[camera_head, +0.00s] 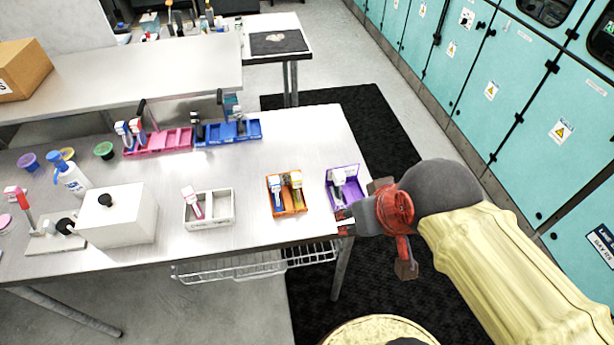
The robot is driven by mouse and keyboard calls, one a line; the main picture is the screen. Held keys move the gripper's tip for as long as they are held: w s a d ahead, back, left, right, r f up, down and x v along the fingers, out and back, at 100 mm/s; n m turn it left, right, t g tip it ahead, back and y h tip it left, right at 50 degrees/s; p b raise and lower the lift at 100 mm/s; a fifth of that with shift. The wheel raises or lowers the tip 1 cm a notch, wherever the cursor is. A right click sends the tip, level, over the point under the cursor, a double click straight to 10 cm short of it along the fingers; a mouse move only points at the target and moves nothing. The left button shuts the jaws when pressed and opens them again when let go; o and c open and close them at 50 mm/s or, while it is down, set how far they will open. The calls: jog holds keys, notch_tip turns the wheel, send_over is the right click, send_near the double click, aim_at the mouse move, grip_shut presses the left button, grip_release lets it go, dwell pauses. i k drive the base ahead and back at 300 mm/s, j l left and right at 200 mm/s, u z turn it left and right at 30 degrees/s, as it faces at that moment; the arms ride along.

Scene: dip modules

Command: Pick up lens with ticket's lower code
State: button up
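I cannot pick out a lens by its code; no code is readable at this size. Small modules stand in coloured trays: a pink-and-white one (193,200) in the white tray (222,226), a white-and-blue one (276,187) and an olive one (295,183) in the orange tray (291,212), and a grey-white one (338,180) in the purple tray (357,190). A small red-and-white piece (345,221), possibly the ticket, is at the table's right edge, partly hidden. My gripper (394,228) is beside that edge, right of the purple tray, its red fingers spread apart. No held module shows.
Pink tray (172,141) and blue tray (242,131) with modules stand at the back of the metal table (270,157). A white box (120,222), a bottle (73,180) and small cups stand left. Teal cabinets (490,80) line the right. A wire rack hangs below the front edge.

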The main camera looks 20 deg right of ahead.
aim_at(297, 179)
jog(key=i+l, duration=0.1)
jog(key=l, duration=0.55)
jog(key=i+l, duration=0.1)
jog(key=l, duration=0.5)
